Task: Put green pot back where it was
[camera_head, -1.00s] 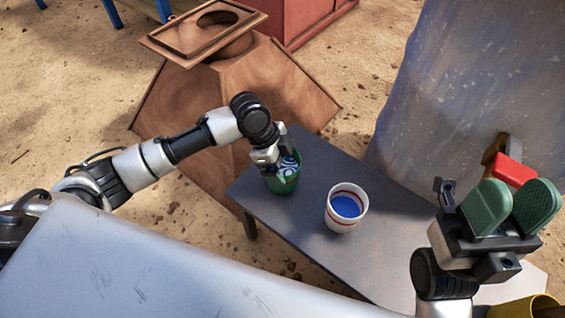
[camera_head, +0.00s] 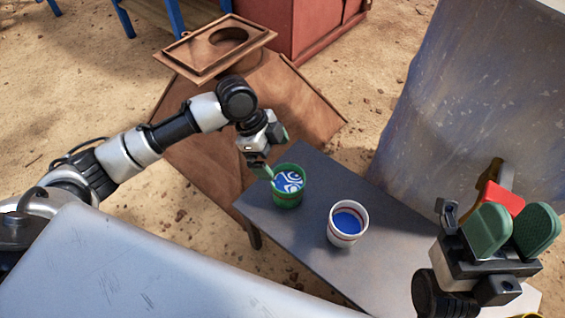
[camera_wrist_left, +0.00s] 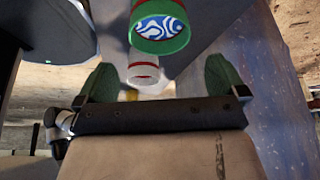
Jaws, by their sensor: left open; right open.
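The green pot (camera_head: 288,193) stands upright on the grey table (camera_head: 310,262), near its far left end. Its top shows a blue and white swirl pattern. It also shows at the top of the left wrist view (camera_wrist_left: 160,28). My left gripper (camera_head: 268,160) is open and empty, just behind and to the left of the pot, at about rim height or above. Its green fingers (camera_wrist_left: 160,82) are spread apart in the left wrist view, with the pot beyond them. My right gripper (camera_head: 515,228) is open and empty at the right, above the table's right part.
A white cup (camera_head: 346,222) with a red stripe and blue contents stands right of the pot. A red and yellow object (camera_head: 497,195) is behind my right gripper. A large grey-blue panel (camera_head: 470,110) rises behind the table. A brown wooden structure (camera_head: 240,110) stands at the back left.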

